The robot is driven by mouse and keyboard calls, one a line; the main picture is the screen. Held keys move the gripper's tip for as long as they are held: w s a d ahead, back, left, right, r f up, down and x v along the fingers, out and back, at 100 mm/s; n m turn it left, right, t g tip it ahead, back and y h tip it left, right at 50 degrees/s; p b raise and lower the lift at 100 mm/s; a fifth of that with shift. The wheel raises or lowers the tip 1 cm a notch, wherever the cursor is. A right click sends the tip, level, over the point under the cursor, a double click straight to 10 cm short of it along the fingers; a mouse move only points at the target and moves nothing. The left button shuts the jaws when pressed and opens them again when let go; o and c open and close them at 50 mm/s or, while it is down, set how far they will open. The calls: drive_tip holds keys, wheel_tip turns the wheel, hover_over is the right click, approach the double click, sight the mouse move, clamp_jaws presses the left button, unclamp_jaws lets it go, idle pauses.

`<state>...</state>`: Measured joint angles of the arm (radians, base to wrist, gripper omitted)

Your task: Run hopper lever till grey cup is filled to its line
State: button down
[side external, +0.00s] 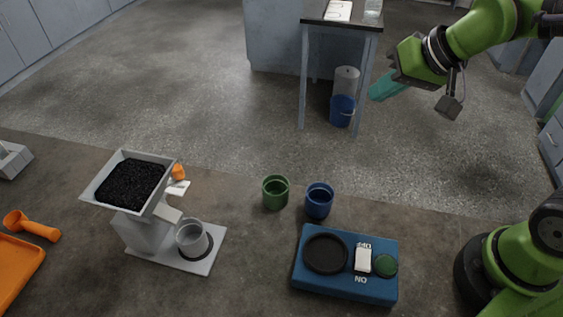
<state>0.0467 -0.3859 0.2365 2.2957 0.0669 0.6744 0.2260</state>
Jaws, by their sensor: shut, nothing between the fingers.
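The hopper (150,210) stands at left on a light grey base, its top bin full of black granules (132,184). An orange-tipped part, seemingly the lever (178,173), sticks out at the bin's right side. The grey cup (190,236) stands upright on the base under the spout (166,212). Its inside looks pale; its fill line and any contents are too small to make out. My gripper (374,96), with teal fingers, is shut and empty, high at the upper right, well away from the hopper and cup.
A green cup (275,192) and a blue cup (319,201) stand right of the hopper. A blue shaker box (345,289) with a white switch lies in front of them. An orange scoop (32,226) and orange tray (15,268) lie at far left.

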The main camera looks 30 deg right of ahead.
drive_tip(key=shift+w+a, duration=0.1)
idle(0.4)
drive_tip(key=shift+w+a, duration=0.5)
drive_tip(key=shift+w, duration=0.4)
drive_tip(key=shift+w, duration=0.1)
drive_tip(key=shift+w+a, duration=0.6)
drive_tip(key=shift+w, duration=0.3)
drive_tip(key=shift+w+a, duration=0.6)
drive_tip(key=shift+w, duration=0.35)
drive_tip(key=shift+w, duration=0.1)
drive_tip(key=shift+w+a, duration=0.6)
drive_tip(key=shift+w, duration=0.3)
idle(3.7)
